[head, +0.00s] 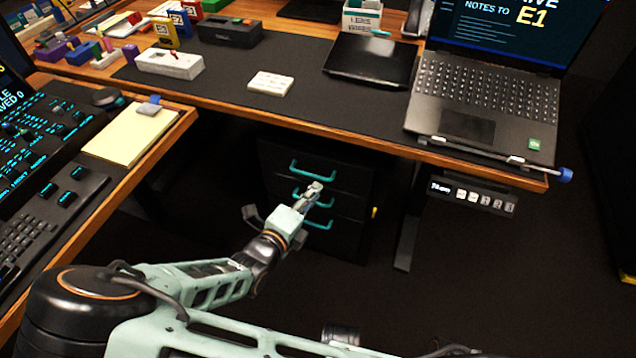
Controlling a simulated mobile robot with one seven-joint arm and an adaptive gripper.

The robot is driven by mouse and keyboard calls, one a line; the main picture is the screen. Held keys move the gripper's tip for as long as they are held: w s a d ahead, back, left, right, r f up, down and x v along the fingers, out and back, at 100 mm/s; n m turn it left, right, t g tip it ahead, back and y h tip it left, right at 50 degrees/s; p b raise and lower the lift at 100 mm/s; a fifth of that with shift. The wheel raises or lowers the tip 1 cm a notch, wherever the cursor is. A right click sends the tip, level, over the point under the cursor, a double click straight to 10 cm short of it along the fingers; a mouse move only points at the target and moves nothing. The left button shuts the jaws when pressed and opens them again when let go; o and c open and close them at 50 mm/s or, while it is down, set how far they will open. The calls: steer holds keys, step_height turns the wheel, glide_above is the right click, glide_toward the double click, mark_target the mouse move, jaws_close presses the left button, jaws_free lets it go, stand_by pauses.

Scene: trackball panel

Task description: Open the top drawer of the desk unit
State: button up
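The desk unit (345,238) is a black drawer cabinet under the wooden desk, with three teal handles one above another. The top drawer (345,172) looks shut, and its teal handle (308,172) is uncovered. My gripper (314,190) is in front of the unit, below and slightly right of the top handle in the picture. It overlaps the middle handle (327,203) in view; I cannot tell whether it touches it. The bottom handle (318,225) shows below it. The fingers are small and seen from behind, so their opening is unclear.
The desk edge (300,127) overhangs the unit. A desk leg (409,225) stands to its right. A side desk with a yellow notepad (130,135) is at left. A laptop (485,100) sits above right. Dark floor (480,275) is open at lower right.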

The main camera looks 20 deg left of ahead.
mark_target(314, 175)
steer(key=w+f+n+b, duration=0.1)
steer(key=w, duration=0.2)
steer(key=w+a+f+n+y+b, duration=0.1)
steer(key=w+f, duration=0.1)
steer(key=w, duration=0.1)
steer(key=w+a+f+n+t+b, duration=0.1)
steer(key=w+b, duration=0.1)
steer(key=w, duration=0.1)
steer(key=shift+w+f+y, duration=0.25)
steer(key=shift+w+y, duration=0.15)
steer(key=shift+c, duration=0.2)
jaws_close()
steer(key=shift+s, duration=0.1)
